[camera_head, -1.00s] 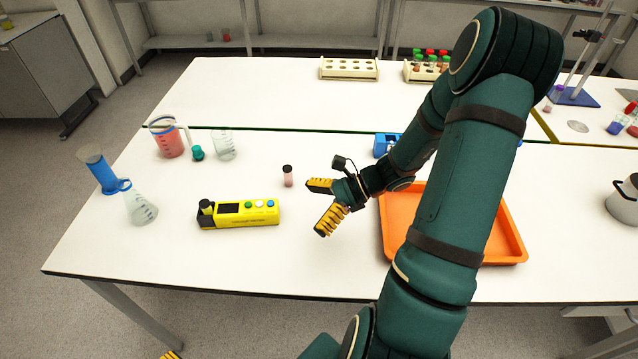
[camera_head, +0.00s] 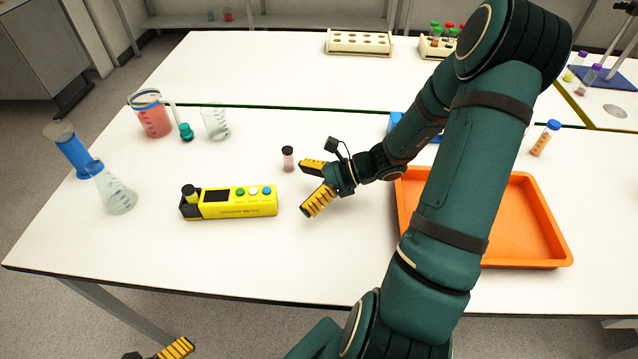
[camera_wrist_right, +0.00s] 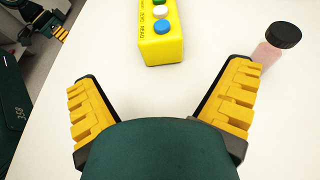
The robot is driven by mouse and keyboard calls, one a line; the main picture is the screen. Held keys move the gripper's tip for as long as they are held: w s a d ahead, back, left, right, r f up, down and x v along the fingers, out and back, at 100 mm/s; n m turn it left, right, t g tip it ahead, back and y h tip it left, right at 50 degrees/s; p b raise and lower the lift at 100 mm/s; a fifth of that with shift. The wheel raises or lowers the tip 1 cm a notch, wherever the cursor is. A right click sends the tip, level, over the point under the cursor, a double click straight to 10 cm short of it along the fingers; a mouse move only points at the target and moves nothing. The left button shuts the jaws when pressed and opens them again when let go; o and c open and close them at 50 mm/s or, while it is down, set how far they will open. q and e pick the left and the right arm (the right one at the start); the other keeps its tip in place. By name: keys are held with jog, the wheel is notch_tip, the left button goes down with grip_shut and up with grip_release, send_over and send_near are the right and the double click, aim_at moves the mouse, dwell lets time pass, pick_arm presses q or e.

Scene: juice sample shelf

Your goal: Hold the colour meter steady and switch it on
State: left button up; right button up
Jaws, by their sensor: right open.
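The yellow colour meter (camera_head: 228,209) lies on the white table, with a dark screen and green, white and blue buttons on top. A dark round part sits at its left end. My right gripper (camera_head: 303,188) is open and empty, just right of the meter and apart from it. In the right wrist view, the meter's blue-button end (camera_wrist_right: 160,48) lies ahead between the open fingers (camera_wrist_right: 165,78). My left gripper (camera_head: 172,350) shows only partly at the bottom edge; its jaws cannot be judged. It also shows at the wrist view's top left (camera_wrist_right: 48,26).
A black-capped pink vial (camera_head: 288,159) stands close to the right gripper's far finger. An orange tray (camera_head: 552,262) lies right, partly behind my arm. A flask (camera_head: 114,193), blue-based cylinder (camera_head: 70,152), red-filled jug (camera_head: 154,120) and beaker (camera_head: 215,122) stand left. The table front is clear.

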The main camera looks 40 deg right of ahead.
aim_at(276, 197)
jog(key=b+x, duration=0.1)
jog(key=x, duration=0.8)
jog(key=shift+d+b, duration=0.1)
jog(key=shift+b, duration=0.2)
pick_arm(q)
jog(key=shift+s+d+f, duration=0.1)
jog(key=shift+s+f, duration=0.15)
jog(key=shift+f, duration=0.65)
pick_arm(e)
jog(key=c, duration=1.4)
pick_arm(q)
grip_shut()
